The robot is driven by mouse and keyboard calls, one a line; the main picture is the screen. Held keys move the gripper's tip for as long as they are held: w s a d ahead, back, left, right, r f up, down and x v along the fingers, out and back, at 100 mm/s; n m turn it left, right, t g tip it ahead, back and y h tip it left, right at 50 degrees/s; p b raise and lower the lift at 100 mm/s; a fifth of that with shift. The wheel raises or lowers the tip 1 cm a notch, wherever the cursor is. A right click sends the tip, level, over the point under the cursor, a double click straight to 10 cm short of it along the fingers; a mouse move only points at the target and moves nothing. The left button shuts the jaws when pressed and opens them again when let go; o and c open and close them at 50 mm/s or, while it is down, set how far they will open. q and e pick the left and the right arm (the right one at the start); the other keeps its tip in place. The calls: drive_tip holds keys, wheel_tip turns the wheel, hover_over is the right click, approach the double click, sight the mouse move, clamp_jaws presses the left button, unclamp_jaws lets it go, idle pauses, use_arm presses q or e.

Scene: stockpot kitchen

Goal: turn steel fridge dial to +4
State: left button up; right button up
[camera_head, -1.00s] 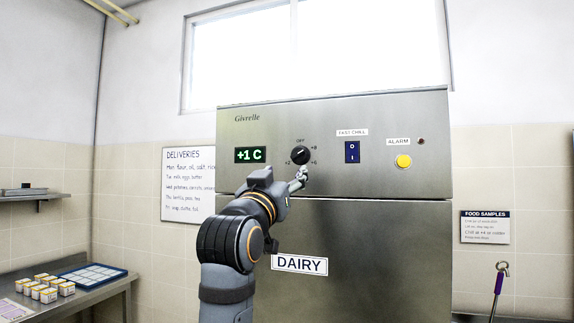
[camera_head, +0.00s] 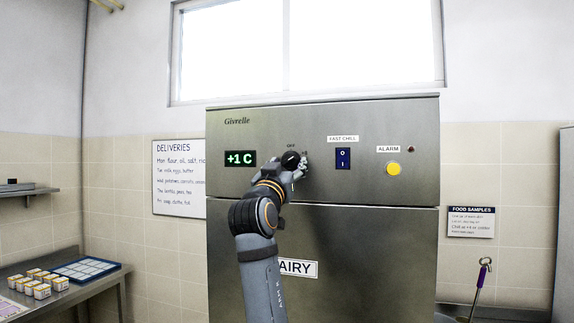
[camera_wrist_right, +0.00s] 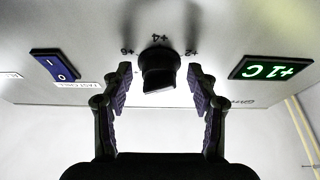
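The steel fridge (camera_head: 380,240) fills the middle of the head view. Its black dial (camera_head: 291,159) sits right of the green display (camera_head: 240,159), which reads +1 C. In the right wrist view the dial (camera_wrist_right: 158,72) shows upside down, with marks +2, +4 and +6 around it. My right gripper (camera_head: 298,166) is at the dial and covers part of it. In the right wrist view my right gripper (camera_wrist_right: 160,92) is open, one finger on each side of the dial, with gaps between. My left gripper is not in view.
A blue fast-chill switch (camera_head: 343,158) and a yellow alarm button (camera_head: 393,168) are on the panel to the right. A counter (camera_head: 110,273) with several small boxes stands at the left. A purple-handled tool (camera_head: 482,275) is at the right.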

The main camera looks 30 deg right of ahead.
drive_tip(key=c, duration=1)
drive_tip(key=shift+f, duration=0.1)
